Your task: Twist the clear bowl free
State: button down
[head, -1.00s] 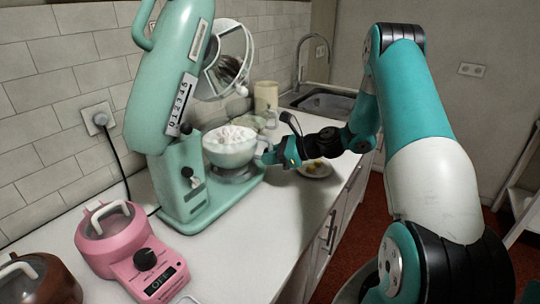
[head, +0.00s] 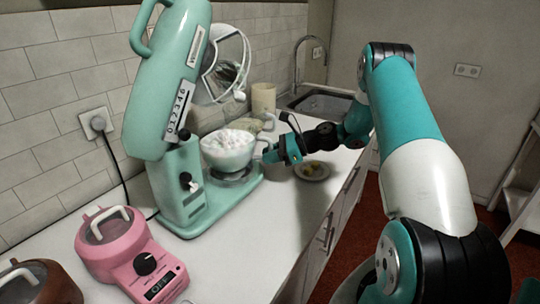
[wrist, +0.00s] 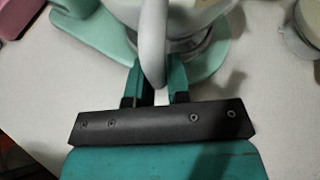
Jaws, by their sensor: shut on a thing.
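The clear bowl (head: 222,156), filled with a whitish, pink-flecked mass, sits upright on the base of the mint-green stand mixer (head: 180,195), with the mixer head tilted up. Its pale handle (wrist: 153,45) sticks out on the right side in the head view. My gripper (head: 270,153) is shut on this handle; in the wrist view its two teal fingers (wrist: 156,88) lie on either side of it. The bowl's foot meets a round silvery seat on the mixer base; whether it is locked there I cannot tell.
A small plate with yellow pieces (head: 311,178) lies to the right of the bowl, near my wrist. A beige canister (head: 263,98) and a sink (head: 320,103) are behind. A pink appliance (head: 130,255) stands front left.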

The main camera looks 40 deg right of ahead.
jog(key=shift+w+d+n+g+y, duration=0.5)
jog(key=shift+w+d+n+g, duration=0.1)
jog(key=shift+n+g, duration=0.15)
jog(key=c, duration=1)
grip_release()
jog(key=shift+s, duration=0.1)
